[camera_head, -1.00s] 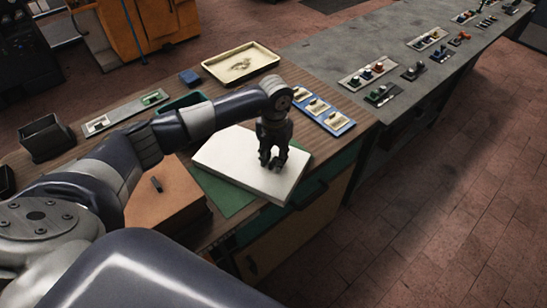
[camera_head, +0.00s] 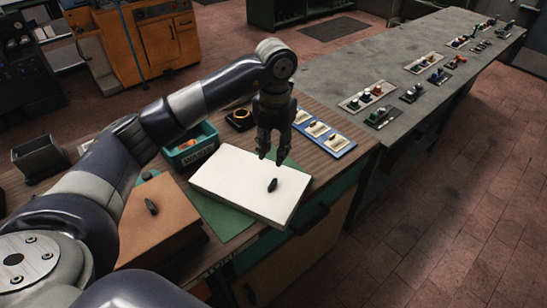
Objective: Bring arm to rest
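My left gripper (camera_head: 272,157) hangs fingers down above the far side of a white block (camera_head: 232,180), with its fingertips apart and nothing seen between them. A small dark piece (camera_head: 272,185) lies on top of the white block, a little nearer than the gripper and apart from it. The white block lies on a green mat (camera_head: 222,217) on the wooden bench. My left arm comes in from the left and arches over the bench. My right gripper is out of view.
A brown box (camera_head: 165,222) with a dark piece on top stands left of the block. Behind are a teal waste bin (camera_head: 193,158), a dark dish (camera_head: 240,119) and a blue tray (camera_head: 338,146). A grey bench (camera_head: 330,78) with several small part sets runs to the back right.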

